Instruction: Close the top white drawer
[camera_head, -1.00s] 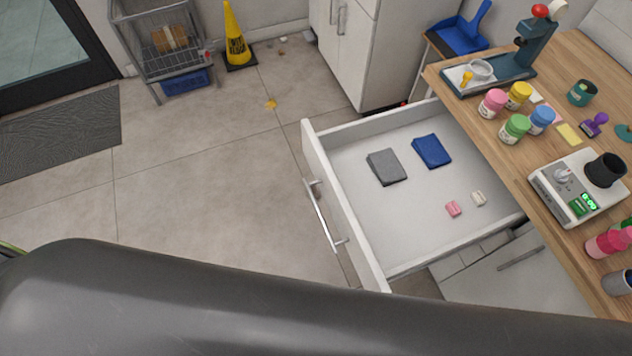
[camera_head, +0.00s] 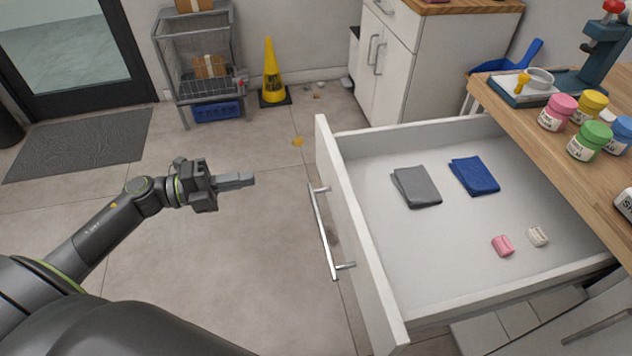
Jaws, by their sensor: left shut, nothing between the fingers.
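The top white drawer (camera_head: 365,235) is pulled far out from under the wooden counter, its front facing left. A metal bar handle (camera_head: 322,232) runs along that front. Inside lie a grey folded cloth (camera_head: 416,187), a blue folded cloth (camera_head: 474,175), a pink block (camera_head: 502,246) and a whitish block (camera_head: 538,236). My left gripper (camera_head: 250,180) is shut and empty. It points right, in the air left of the drawer front, with a gap between them. My right gripper is not in view.
The wooden counter (camera_head: 545,145) at right holds several lidded jars and a teal device (camera_head: 597,65). A wire cart (camera_head: 195,60), yellow cone (camera_head: 271,75) and white cabinet (camera_head: 400,60) stand at the back. The floor (camera_head: 230,260) left of the drawer is free.

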